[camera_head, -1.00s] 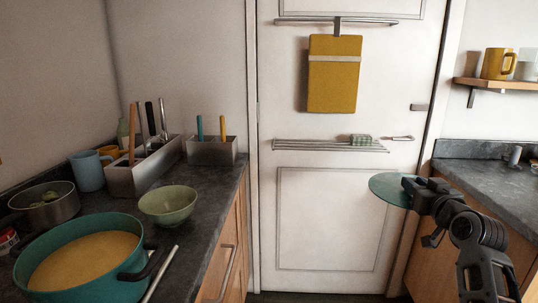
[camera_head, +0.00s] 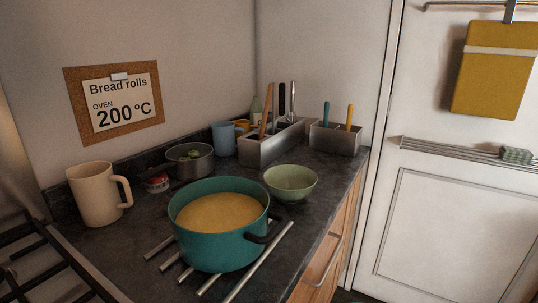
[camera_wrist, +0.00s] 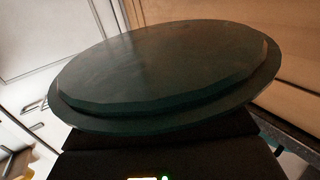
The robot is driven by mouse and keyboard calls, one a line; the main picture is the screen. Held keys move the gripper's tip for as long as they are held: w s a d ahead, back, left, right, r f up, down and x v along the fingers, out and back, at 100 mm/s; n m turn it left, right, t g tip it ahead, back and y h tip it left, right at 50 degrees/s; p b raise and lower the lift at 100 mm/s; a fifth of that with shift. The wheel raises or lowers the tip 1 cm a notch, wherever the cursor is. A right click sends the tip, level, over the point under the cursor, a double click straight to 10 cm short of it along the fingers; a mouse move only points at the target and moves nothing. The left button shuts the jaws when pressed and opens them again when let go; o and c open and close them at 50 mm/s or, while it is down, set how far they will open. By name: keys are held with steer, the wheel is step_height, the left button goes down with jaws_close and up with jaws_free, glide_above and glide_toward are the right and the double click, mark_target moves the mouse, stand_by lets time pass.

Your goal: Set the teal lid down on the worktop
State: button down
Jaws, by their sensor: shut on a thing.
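The teal lid (camera_wrist: 165,70) fills much of the wrist view, dark and round with a stepped rim. My gripper (camera_wrist: 160,132) is at the bottom of that view, shut on the lid's near edge. Neither the lid nor my gripper is in the head view. The dark stone worktop (camera_head: 118,238) runs along the wall in the head view. The teal pot (camera_head: 212,245), holding yellow soup, stands uncovered on metal bars on the worktop.
Around the pot are a green bowl (camera_head: 290,183), a cream mug (camera_head: 95,194), a steel saucepan (camera_head: 198,169) and utensil boxes (camera_head: 272,147). A hob grate (camera_head: 50,275) is at the lower left. Small bare patches lie left of the pot and near the bowl.

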steer(key=shift+n+y, duration=0.3)
steer(key=shift+y, duration=0.2)
steer(key=s+a+f, duration=0.2)
steer(key=shift+s+a, duration=0.25)
steer(key=shift+a, duration=0.1)
steer(key=shift+a+f, duration=0.1)
